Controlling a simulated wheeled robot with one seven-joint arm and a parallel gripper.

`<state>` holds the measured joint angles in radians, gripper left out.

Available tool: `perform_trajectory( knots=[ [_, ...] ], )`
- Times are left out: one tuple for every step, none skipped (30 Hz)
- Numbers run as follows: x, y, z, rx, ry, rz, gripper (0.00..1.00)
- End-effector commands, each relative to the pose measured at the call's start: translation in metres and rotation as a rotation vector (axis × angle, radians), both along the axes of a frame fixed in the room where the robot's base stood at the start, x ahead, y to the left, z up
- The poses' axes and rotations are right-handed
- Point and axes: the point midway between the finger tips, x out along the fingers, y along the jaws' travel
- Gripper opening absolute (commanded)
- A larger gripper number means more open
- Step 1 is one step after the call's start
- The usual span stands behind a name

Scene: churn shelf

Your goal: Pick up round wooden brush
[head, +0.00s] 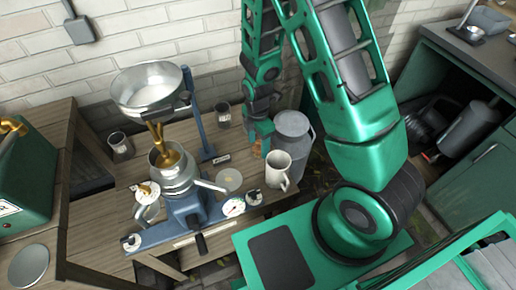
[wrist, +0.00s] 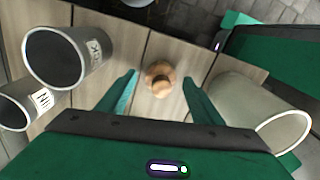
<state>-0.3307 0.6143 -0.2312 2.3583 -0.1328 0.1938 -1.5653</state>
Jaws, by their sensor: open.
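The round wooden brush (wrist: 161,76) shows in the wrist view as a light brown, knobbed round piece on the plank shelf. It lies between and slightly beyond the fingertips of my gripper (wrist: 159,84), with a gap on both sides. My gripper is open and empty, pointing down over the brush. In the head view my gripper (head: 262,131) is low over the back of the wooden shelf, behind the white mug.
The mug (head: 278,171) stands close to my gripper; it also shows at right in the wrist view (wrist: 240,103). Labelled grey cups (wrist: 88,45) stand at left. A grey metal can (head: 293,132) is beside the shelf. The blue separator (head: 188,208) with its bowl (head: 148,88) stands left.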

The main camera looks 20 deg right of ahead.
Motion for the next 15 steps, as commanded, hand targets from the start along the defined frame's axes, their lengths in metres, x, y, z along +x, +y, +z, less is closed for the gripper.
perform_trajectory(
  knots=[
    [0.0001,0.0000,0.0001,0.000,0.000,0.000,0.60],
    [0.0001,0.0000,0.0002,0.000,0.000,0.000,0.60],
    [0.0001,0.0000,0.0002,0.000,0.000,0.000,0.60],
    [0.0001,0.0001,0.0002,0.000,0.000,0.000,0.55],
    [0.0001,0.0000,0.0003,0.000,0.000,0.000,0.48],
    [0.0001,0.0001,0.0003,0.000,0.000,0.000,0.38],
    [0.0001,0.0000,0.0003,0.000,0.000,0.000,0.31],
    [0.0001,0.0001,0.0003,0.000,0.000,0.000,0.24],
    [0.0001,0.0001,0.0003,0.000,0.000,0.000,0.15],
    [0.0001,0.0001,0.0003,0.000,0.000,0.000,0.15],
    [0.0001,0.0000,0.0004,0.000,0.000,0.000,0.15],
    [0.0001,0.0001,0.0004,0.000,0.000,0.000,0.12],
    [0.0001,0.0001,0.0004,0.000,0.000,0.000,0.12],
    [0.0001,0.0001,0.0004,0.000,0.000,0.000,0.12],
    [0.0001,0.0001,0.0004,0.000,0.000,0.000,0.11]
  ],
)
